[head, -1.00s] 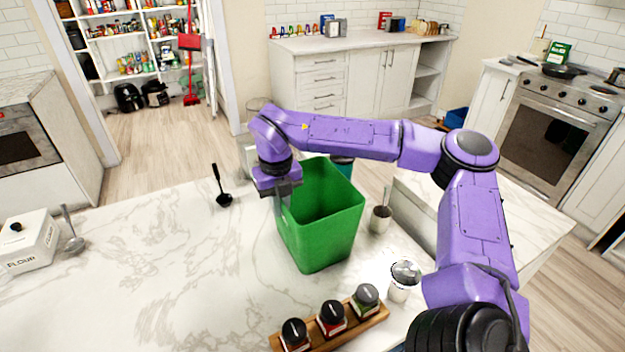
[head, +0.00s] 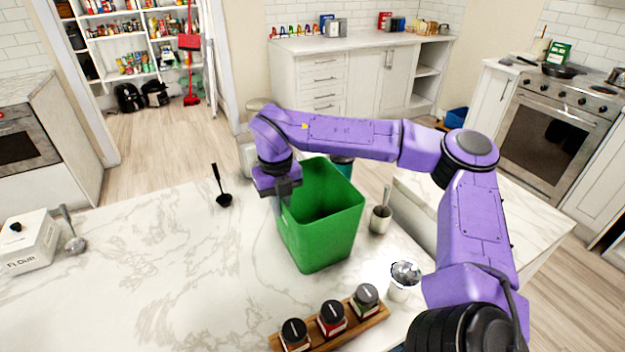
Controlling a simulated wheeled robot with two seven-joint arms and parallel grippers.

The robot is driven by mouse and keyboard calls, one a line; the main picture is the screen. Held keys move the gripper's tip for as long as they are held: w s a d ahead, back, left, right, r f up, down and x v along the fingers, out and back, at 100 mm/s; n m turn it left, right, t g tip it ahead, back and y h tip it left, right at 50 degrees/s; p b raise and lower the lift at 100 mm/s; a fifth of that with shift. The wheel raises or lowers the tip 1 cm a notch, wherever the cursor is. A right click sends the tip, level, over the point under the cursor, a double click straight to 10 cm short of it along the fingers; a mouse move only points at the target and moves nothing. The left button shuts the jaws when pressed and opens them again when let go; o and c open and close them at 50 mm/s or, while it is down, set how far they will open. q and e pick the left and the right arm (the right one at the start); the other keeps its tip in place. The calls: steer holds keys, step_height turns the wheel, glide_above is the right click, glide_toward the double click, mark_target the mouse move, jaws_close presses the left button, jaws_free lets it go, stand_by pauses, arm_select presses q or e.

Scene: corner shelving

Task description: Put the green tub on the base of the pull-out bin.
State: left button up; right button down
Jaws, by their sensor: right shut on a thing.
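The green tub (head: 325,232) is an open, upright, tapered bin at the middle of the head view, over the marble counter. My right gripper (head: 284,198) is shut on the tub's left rim, with my purple right arm reaching across behind it. I cannot tell whether the tub's bottom touches the counter or hangs slightly above it. I cannot make out the pull-out bin or its base. My left gripper is not in view.
A black ladle (head: 222,192) and a flour box (head: 28,245) are on the left. The counter's left middle is clear.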

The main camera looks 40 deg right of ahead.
steer(key=shift+r, duration=0.15)
stand_by(0.6)
steer(key=shift+r, duration=0.55)
steer(key=s+a+r+b, duration=0.3)
steer(key=s+r, duration=0.8)
steer(key=s, duration=0.2)
steer(key=shift+s+r, duration=0.3)
